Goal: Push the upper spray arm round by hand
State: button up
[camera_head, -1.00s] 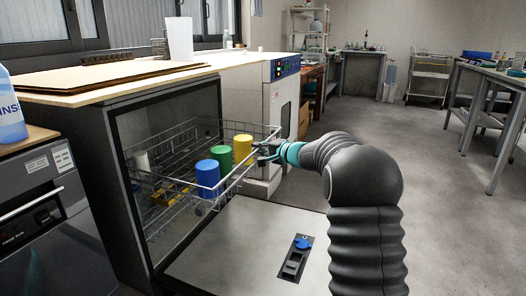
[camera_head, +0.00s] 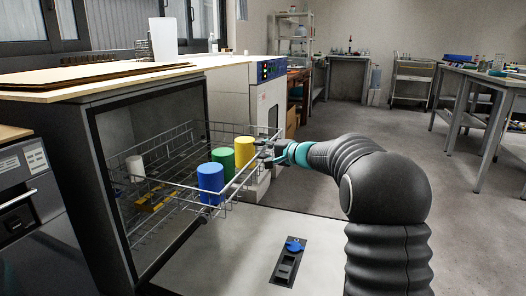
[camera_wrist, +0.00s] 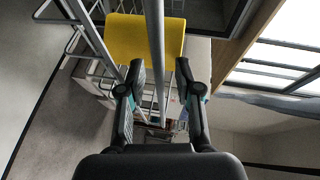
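A grey wire rack (camera_head: 160,182) sticks out of the open front of a dark cabinet (camera_head: 75,150). It bears a blue cup (camera_head: 210,183), a green cup (camera_head: 223,157) and a yellow cup (camera_head: 244,150), which also shows in the wrist view (camera_wrist: 148,36). My gripper (camera_head: 268,152) is at the rack's front right rim. In the wrist view, my gripper (camera_wrist: 158,78) has its fingers apart, one on each side of a wire bar (camera_wrist: 157,45); I see no clear contact. I cannot make out the upper spray arm; the rack and cabinet may hide it.
The open door panel (camera_head: 225,250) lies flat in front of the cabinet, below the rack. A white cup (camera_head: 135,167) and a yellow-orange piece (camera_head: 152,203) are inside, behind wires. A white unit (camera_head: 245,100) stands beyond. Open floor (camera_head: 470,225) is on the right.

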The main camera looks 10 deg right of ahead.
jog(key=v, duration=1.2)
jog(key=s+f+g+h, duration=0.1)
jog(key=s+f+g, duration=0.25)
jog(key=f, duration=0.45)
jog(key=s+a+f+n+g+h+p, duration=0.1)
jog(key=s+f+g, duration=0.1)
jog(key=s, duration=0.4)
jog(key=s+a+f+n+g+h, duration=0.1)
jog(key=s+f+g+h, duration=0.1)
jog(key=s, duration=0.4)
jog(key=s+r+n+h+p, duration=0.3)
jog(key=s+r, duration=0.1)
jog(key=s, duration=0.9)
jog(key=s+r+n+h+p, duration=0.3)
jog(key=s+r+n+p, duration=0.1)
jog(key=s, duration=0.9)
jog(key=shift+s+r+t, duration=0.3)
jog(key=shift+r+t, duration=0.15)
